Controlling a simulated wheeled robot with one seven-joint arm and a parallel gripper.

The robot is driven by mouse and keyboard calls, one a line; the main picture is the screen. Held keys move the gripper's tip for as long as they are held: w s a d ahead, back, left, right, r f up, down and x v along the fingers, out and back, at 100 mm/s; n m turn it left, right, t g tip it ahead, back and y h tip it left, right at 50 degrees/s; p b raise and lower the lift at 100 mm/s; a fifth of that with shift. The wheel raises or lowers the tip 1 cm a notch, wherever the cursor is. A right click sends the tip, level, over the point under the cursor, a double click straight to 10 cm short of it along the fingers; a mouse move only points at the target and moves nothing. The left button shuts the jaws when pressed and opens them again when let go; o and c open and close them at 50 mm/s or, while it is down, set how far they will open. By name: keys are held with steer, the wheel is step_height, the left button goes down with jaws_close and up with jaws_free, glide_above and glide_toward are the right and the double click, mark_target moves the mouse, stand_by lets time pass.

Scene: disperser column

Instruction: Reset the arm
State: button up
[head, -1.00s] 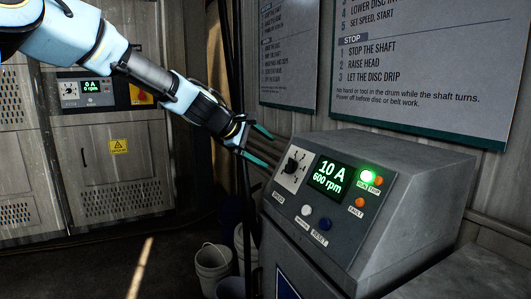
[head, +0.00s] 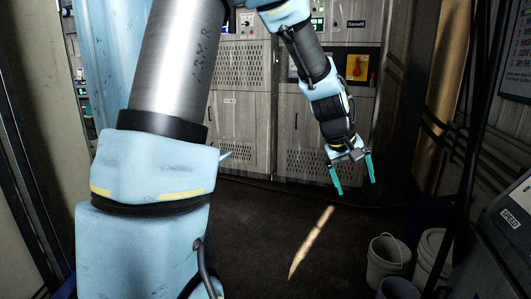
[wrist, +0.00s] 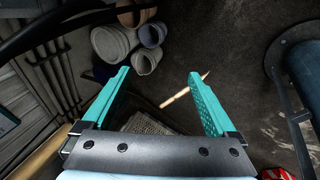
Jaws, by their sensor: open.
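My gripper (head: 352,174) hangs from my blue arm in the middle right of the head view, pointing down over the dark floor. Its two teal fingers are spread apart with nothing between them. In the wrist view the open fingers (wrist: 160,98) frame the floor, with a pale streak on it beyond them. The control console (head: 510,235) is cut off at the right edge of the head view; a "SPEED" label shows on it, and its display is out of view.
Buckets (head: 388,258) stand on the floor at lower right, and also show in the wrist view (wrist: 112,42). Grey cabinets (head: 240,110) with a red-and-yellow switch (head: 357,67) stand at the back. A dark vertical pole (head: 468,170) is at right.

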steer(key=s+a+f+y, duration=0.1)
steer(key=s+a, duration=0.2)
steer(key=a, duration=0.7)
steer(key=s+a+f+y, duration=0.2)
steer(key=s+a, duration=0.1)
steer(key=a, duration=0.8)
steer(key=s+a+f+y, duration=0.1)
steer(key=s+a, duration=0.2)
steer(key=a, duration=0.7)
steer(key=shift+a+f+m+g+y, duration=0.15)
steer(key=shift+f+m+g+y, duration=0.15)
steer(key=shift+f+m+y, duration=0.1)
